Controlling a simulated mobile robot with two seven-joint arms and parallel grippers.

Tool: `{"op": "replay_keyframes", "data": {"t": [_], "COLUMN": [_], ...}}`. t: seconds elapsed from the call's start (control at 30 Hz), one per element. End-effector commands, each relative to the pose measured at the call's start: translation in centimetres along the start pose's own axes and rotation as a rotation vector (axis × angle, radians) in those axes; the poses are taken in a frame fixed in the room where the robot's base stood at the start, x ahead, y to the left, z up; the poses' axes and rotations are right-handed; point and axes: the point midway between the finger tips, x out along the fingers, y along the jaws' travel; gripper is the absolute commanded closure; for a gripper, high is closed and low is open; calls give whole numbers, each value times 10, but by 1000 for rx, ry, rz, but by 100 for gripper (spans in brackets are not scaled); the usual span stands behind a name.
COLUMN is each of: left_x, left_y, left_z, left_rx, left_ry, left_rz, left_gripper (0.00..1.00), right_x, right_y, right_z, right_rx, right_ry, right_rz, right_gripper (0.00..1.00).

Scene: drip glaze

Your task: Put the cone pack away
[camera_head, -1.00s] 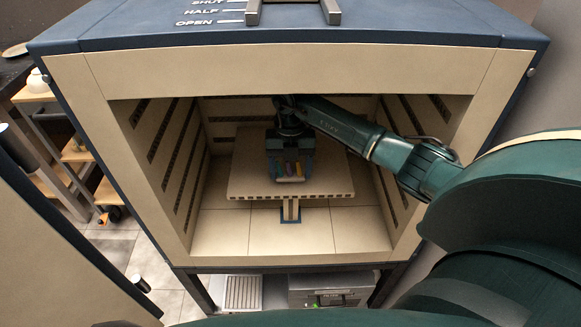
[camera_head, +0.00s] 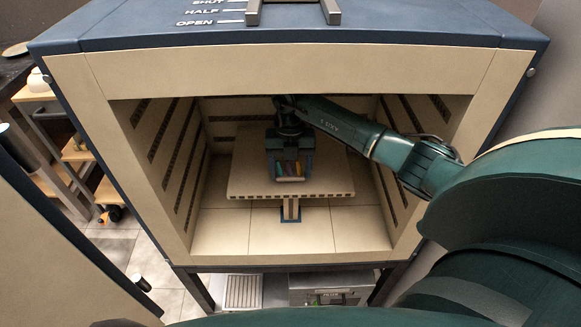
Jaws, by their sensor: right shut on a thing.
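The cone pack (camera_head: 290,171) is a small row of coloured cones, seen low between the fingers of my right gripper (camera_head: 290,174). The gripper is shut on it, inside the open kiln, above the front-middle part of the pale kiln shelf (camera_head: 243,184). The gripper hides much of the pack, and I cannot tell whether the pack touches the shelf. My left gripper is not in view.
The kiln walls (camera_head: 190,165) close in on both sides, and the front frame (camera_head: 290,75) runs above my arm. The shelf stands on a post (camera_head: 291,209) over the tiled kiln floor. The open door (camera_head: 60,235) is at left. A wooden rack (camera_head: 75,150) stands beyond it.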

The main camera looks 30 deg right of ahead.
Motion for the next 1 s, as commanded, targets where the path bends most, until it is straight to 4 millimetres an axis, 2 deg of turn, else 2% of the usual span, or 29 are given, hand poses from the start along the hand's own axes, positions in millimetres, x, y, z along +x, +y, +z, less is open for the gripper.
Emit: {"op": "replay_keyframes", "data": {"t": [0.27, 0.47, 0.5, 0.77, 1.0], "left_x": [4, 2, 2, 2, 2], "left_y": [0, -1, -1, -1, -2], "left_z": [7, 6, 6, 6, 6], "left_rx": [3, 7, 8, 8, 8], "left_ry": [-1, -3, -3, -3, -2], "left_rz": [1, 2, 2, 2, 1], "left_gripper": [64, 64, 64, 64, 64], "right_x": [10, 8, 8, 8, 8], "right_y": [0, 0, 0, 0, 0], "right_z": [1, 1, 1, 1, 1], "right_rx": [0, 0, 0, 0, 0], "right_ry": [0, 0, 0, 0, 0], "right_rz": [0, 0, 0, 0, 0], "right_gripper": [56, 56, 29, 8, 7]}}
